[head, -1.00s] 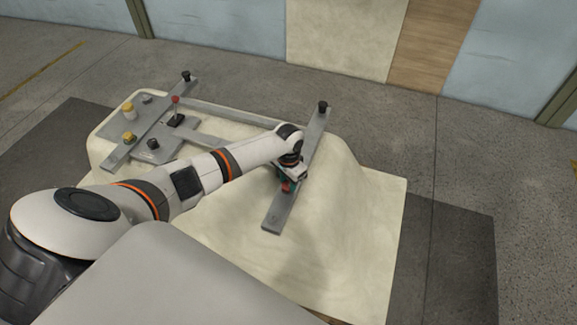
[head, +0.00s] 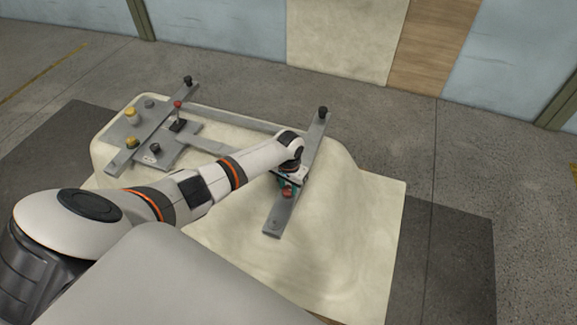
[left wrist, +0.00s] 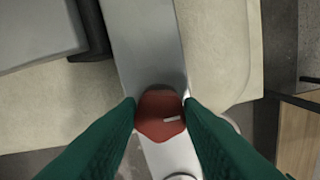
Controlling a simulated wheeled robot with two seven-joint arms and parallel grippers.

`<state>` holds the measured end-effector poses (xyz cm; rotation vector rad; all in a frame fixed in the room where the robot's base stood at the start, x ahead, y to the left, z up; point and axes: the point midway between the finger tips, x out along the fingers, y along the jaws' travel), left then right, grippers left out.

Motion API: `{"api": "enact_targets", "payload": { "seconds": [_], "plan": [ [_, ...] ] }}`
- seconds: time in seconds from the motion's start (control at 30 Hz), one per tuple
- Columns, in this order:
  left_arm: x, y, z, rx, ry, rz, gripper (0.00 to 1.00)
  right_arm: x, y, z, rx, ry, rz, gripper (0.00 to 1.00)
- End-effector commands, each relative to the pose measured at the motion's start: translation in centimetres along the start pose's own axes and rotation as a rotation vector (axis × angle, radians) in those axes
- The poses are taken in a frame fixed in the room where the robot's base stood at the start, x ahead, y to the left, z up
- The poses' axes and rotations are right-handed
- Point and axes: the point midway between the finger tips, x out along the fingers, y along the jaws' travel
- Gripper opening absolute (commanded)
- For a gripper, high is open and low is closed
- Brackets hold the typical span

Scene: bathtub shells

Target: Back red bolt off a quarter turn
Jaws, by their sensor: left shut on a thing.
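The red bolt (left wrist: 160,115) has a hexagonal head with a short white mark on its right side. It sits on a grey metal bar (left wrist: 143,45). In the left wrist view, the two green fingers of my left gripper (left wrist: 160,118) touch the head from both sides, shut on it. In the head view, my left gripper (head: 286,183) is over the right-hand bar (head: 311,146), and the red bolt (head: 287,193) shows just below it. The bolt's shaft is hidden. My right gripper is not in view.
The bar lies across a cream tub shell (head: 350,240). A black knob (head: 323,111) stands at its far end. On the left, another bar (head: 160,125) and a plate carry a red-topped lever (head: 178,105), yellow knobs (head: 131,112) and black knobs. Grey floor surrounds the shell.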

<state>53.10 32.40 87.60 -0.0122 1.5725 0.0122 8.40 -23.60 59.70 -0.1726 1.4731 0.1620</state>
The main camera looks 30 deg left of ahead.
Motion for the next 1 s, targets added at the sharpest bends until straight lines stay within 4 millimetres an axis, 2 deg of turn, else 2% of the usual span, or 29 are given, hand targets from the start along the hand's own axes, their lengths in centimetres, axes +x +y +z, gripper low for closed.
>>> {"api": "enact_targets", "payload": {
  "seconds": [0.03, 0.07, 0.17, 0.43, 0.57, 0.73, 1.0],
  "plan": [
    [-0.1, 0.1, 0.1, 0.0, -0.004, 0.001, 0.11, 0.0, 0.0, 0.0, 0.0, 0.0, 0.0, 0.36],
    [-0.1, 0.1, 0.1, 0.0, -0.004, 0.001, 0.38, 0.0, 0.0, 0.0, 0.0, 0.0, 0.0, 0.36],
    [-0.1, 0.0, 0.1, 0.001, -0.004, 0.001, 0.55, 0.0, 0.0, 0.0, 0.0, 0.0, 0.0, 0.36],
    [-0.1, 0.0, 0.1, 0.001, -0.002, 0.0, 0.55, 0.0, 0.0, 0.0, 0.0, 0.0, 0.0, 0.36],
    [-0.7, 0.0, 0.1, 0.002, -0.003, 0.0, 0.55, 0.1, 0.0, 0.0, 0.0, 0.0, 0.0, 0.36],
    [-3.1, 0.1, 0.1, 0.003, -0.006, 0.001, 0.55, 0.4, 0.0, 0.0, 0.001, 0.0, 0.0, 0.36],
    [-8.8, 0.1, 0.2, 0.002, -0.008, 0.001, 0.55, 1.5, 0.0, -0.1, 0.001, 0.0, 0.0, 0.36]
  ]
}}
